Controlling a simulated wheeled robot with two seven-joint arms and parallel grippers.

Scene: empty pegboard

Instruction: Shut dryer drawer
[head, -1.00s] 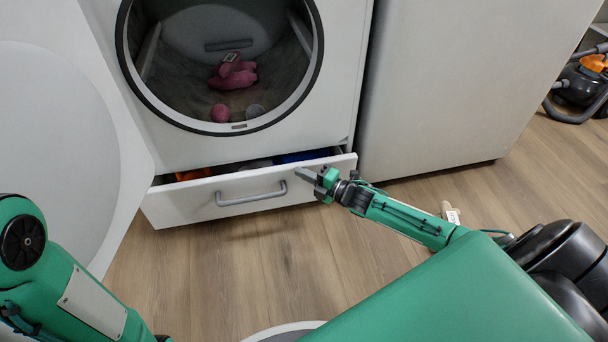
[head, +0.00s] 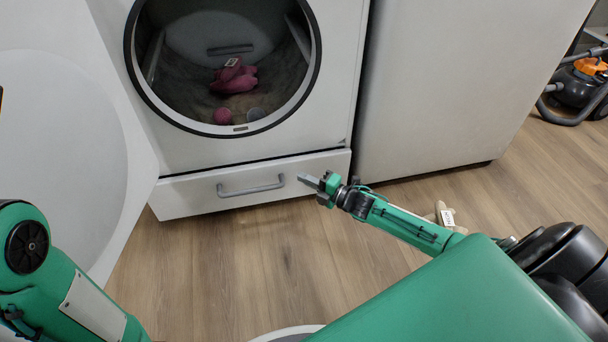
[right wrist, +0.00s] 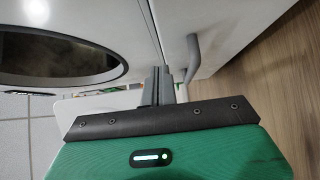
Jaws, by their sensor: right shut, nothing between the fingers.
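The dryer drawer (head: 200,197) is the white front with a grey bar handle (head: 251,187) below the round dryer opening. Its top edge lies close under the dryer body (head: 345,110), with a thin dark line between. I cannot tell whether it is fully flush. My right gripper (head: 309,181) is shut and empty at the right end of the drawer front, right of the handle. In the right wrist view its fingers (right wrist: 163,84) are together near the drawer front and handle (right wrist: 193,55); contact is unclear. My left arm shows at the left, but its gripper is out of view.
The round dryer door (head: 65,130) stands open at the left. Pink cloth (head: 235,77) and balls lie in the drum. A white appliance (head: 450,80) stands to the right. A vacuum cleaner (head: 577,88) is at far right. The wood floor (head: 250,265) before the drawer is clear.

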